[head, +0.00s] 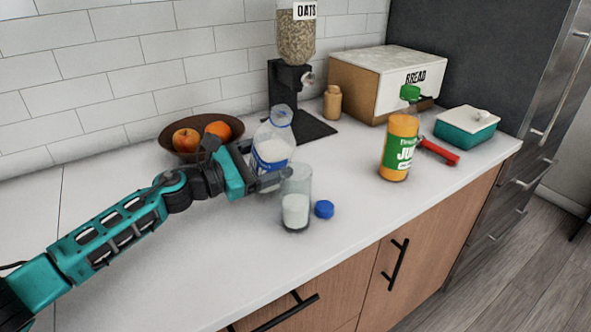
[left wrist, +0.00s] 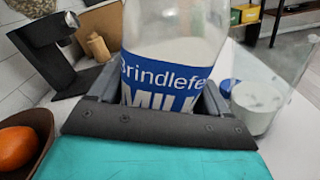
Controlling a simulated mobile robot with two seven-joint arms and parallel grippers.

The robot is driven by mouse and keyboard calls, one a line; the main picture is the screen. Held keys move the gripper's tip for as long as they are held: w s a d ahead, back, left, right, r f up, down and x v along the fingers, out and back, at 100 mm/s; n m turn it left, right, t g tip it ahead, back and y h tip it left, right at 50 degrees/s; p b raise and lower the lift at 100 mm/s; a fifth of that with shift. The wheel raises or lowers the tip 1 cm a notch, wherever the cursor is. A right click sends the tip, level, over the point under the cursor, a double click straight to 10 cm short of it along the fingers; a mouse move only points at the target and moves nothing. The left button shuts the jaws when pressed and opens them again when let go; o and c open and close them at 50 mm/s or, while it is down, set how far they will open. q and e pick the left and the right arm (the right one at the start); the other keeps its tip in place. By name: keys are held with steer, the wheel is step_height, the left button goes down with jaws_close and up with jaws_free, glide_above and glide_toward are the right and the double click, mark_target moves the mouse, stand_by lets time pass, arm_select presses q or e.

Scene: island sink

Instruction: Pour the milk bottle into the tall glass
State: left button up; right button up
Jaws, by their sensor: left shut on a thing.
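The milk bottle (head: 275,138) is clear with a blue label and an open neck, and white milk shows inside. My left gripper (head: 268,181) is shut around its lower body. The bottle leans slightly to the right in the head view; I cannot tell whether its base touches the counter. In the left wrist view the bottle (left wrist: 170,70) fills the space between the fingers. The tall glass (head: 296,200) stands upright just in front and to the right of the bottle, with milk in its lower part. It also shows in the left wrist view (left wrist: 262,95).
A blue cap (head: 324,209) lies right of the glass. A fruit bowl (head: 173,135) and oats dispenser (head: 290,85) stand behind. A juice bottle (head: 398,150), a red-handled tool (head: 439,152), bread box (head: 385,80) and teal dish (head: 467,128) are right. The front counter is clear.

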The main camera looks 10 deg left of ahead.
mark_target(271, 135)
arm_select(q)
steer(key=shift+s+d+r+n+p, duration=0.15)
steer(key=shift+r+n+p, duration=0.45)
steer(key=shift+r+n, duration=0.35)
steer(key=shift+s+d+r+n+p, duration=0.1)
steer(key=shift+r+n+p, duration=0.55)
steer(key=shift+r, duration=0.4)
steer(key=shift+s+d+r+n+p, duration=0.15)
steer(key=shift+r+n+p, duration=0.4)
steer(key=shift+r+n, duration=0.4)
